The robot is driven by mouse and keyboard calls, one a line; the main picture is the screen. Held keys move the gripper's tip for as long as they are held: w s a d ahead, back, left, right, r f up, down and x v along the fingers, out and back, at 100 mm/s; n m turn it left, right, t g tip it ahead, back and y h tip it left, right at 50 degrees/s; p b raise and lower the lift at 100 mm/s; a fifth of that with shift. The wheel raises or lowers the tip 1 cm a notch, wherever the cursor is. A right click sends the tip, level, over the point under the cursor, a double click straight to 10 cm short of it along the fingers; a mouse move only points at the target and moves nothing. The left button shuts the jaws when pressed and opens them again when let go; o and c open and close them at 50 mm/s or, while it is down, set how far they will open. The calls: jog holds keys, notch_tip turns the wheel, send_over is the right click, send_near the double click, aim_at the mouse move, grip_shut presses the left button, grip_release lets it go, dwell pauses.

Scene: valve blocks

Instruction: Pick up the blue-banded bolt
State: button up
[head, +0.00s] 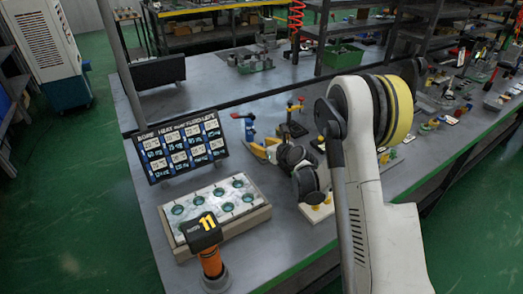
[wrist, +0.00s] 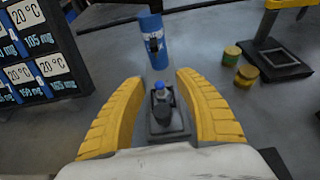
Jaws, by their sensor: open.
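My gripper (wrist: 160,80) is open, with its two yellow fingers spread. Between them in the wrist view is a small grey piece with a blue band near its top, which looks like the blue-banded bolt (wrist: 159,92). It is upright on a dark block (wrist: 166,129), with a gap to each finger. In the head view my gripper (head: 262,150) is low over the bench, and I cannot make out the bolt there.
A blue cylinder (wrist: 154,42) stands just beyond the fingertips. Two yellow-and-green round pieces (wrist: 240,65) and a dark stand with a yellow top (wrist: 274,58) are to the right.

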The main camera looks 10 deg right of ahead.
grip_shut()
jog(key=shift+r, duration=0.1)
notch_tip(320, 180, up, 4)
jog(key=p, duration=0.2)
jog(key=shift+r+p, duration=0.25)
jog(key=shift+p, duration=0.05)
jog(key=s+d+r+p, duration=0.2)
jog(key=d+r, duration=0.1)
jog(key=d, duration=0.2)
jog(key=s+d+r+p, duration=0.1)
jog(key=s+d+r, duration=0.1)
jog(key=d, duration=0.3)
jog(key=shift+s+d+r+p, duration=0.3)
jog(key=shift+s+r+p, duration=0.1)
jog(key=shift+r, duration=0.3)
jog(key=o, duration=0.9)
grip_release()
jog(key=shift+s, duration=0.1)
